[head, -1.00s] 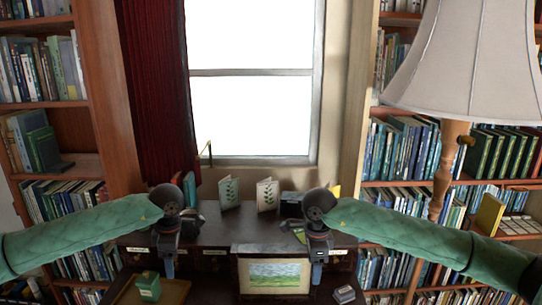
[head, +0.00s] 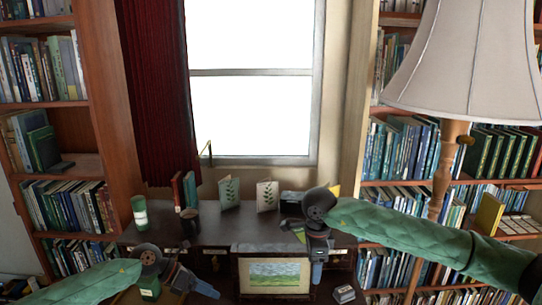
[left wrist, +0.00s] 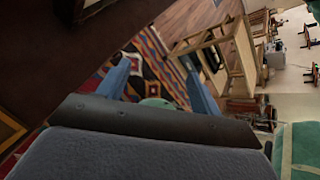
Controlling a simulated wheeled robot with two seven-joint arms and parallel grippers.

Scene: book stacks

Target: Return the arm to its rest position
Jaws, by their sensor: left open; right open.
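My left arm (head: 85,283) is green-sleeved and comes in low from the left in the head view. Its gripper (head: 188,284) is at the desk's front left, partly in front of a green box (head: 149,289). In the left wrist view the two blue fingers (left wrist: 158,80) are spread with nothing between them; a patterned rug and floor show beyond. My right arm (head: 425,235) reaches in from the right. Its gripper (head: 317,268) points down in front of the desk, beside a framed landscape picture (head: 274,273), and looks empty.
The dark desk (head: 230,232) holds a green cylinder (head: 139,213), a dark cup (head: 189,217) and two leaf-patterned cards (head: 229,193). A lamp (head: 465,60) stands at right. Bookshelves (head: 60,150) flank the window. A wooden frame-like piece of furniture (left wrist: 243,50) shows in the left wrist view.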

